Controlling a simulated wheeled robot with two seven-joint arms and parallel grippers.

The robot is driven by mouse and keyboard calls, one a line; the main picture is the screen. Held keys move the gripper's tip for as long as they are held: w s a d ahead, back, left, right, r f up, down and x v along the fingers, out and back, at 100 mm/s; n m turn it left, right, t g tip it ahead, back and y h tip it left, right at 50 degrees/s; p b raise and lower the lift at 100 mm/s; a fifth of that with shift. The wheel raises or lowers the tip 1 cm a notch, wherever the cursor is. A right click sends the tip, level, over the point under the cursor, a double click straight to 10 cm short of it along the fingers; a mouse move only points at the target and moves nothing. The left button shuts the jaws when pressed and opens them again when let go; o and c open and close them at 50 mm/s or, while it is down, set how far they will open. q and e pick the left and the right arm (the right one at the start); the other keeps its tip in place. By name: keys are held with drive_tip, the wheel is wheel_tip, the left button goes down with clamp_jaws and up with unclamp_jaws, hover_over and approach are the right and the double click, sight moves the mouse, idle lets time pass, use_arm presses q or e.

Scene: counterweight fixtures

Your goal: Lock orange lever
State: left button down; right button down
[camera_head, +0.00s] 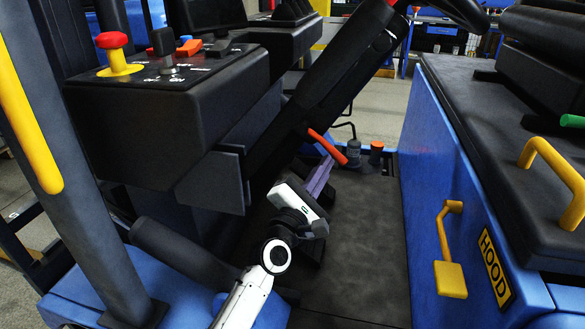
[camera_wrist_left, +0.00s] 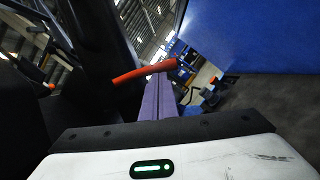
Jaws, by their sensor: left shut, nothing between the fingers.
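The orange lever (camera_head: 326,146) is a thin rod on the side of the black slanted steering column, sloping down to the right in the head view. My left gripper (camera_head: 327,164) has purple fingers that are shut and empty. Its fingertips are close to the lever's free lower end. In the left wrist view the lever (camera_wrist_left: 140,74) crosses at the tips of the purple fingers (camera_wrist_left: 163,78). I cannot tell whether they touch it. My right gripper is not in view.
A black console (camera_head: 170,110) with a red-and-yellow knob (camera_head: 115,55) stands at the left. The steering column (camera_head: 335,85) rises above my gripper. A blue hood housing (camera_head: 430,170) with yellow handles bounds the right. The dark floor plate (camera_head: 365,240) between them is clear.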

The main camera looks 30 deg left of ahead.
use_arm(q)
drive_tip(key=shift+r, duration=0.15)
